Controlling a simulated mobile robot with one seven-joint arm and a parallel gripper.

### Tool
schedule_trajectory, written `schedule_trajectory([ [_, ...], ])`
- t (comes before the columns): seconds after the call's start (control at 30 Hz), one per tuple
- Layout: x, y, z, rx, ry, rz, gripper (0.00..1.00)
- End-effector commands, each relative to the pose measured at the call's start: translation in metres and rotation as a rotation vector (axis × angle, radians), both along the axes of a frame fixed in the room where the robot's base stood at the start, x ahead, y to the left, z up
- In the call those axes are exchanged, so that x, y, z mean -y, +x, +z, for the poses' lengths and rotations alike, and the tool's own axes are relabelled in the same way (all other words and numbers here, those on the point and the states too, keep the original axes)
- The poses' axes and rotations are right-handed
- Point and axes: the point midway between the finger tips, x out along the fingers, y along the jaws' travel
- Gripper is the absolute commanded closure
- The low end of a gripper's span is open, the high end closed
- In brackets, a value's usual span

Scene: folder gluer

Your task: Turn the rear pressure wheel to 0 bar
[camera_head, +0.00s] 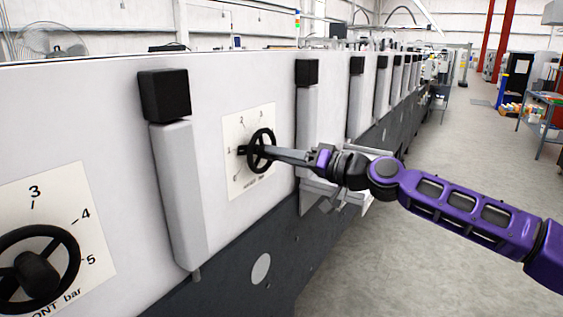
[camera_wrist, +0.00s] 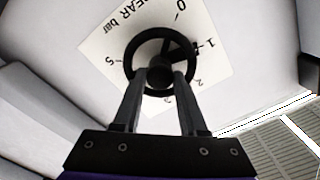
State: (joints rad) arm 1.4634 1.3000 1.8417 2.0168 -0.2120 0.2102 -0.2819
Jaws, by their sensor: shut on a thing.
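The rear pressure wheel (camera_wrist: 160,36) is a black spoked handwheel on a white dial plate (camera_wrist: 105,40) marked "REAR bar". It also shows in the head view (camera_head: 262,136), on the machine's pale side. In the wrist view a dark pointer on the wheel lies toward the 1 mark; the 0 is above it. My gripper (camera_wrist: 159,76) faces the wheel, with a finger on each side of the central hub, shut on it. In the head view my gripper (camera_head: 272,154) reaches the wheel from the right. The fingers hide parts of the lower rim.
The front pressure wheel (camera_head: 38,270), on its own dial plate, is at the lower left. A pale upright post with a black top (camera_head: 165,95) stands between the dials. Another post (camera_head: 307,75) is right of the rear dial. The grey floor at right is open.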

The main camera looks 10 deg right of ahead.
Motion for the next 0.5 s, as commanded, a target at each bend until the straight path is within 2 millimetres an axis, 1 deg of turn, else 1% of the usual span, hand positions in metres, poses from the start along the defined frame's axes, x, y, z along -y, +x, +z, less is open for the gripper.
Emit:
schedule_trajectory([
  [0.03,-0.0001,-0.0002,-0.0024,0.032,-0.034,0.001,1.00],
  [0.5,-0.0003,-0.0005,-0.0010,0.344,-0.345,0.002,1.00],
])
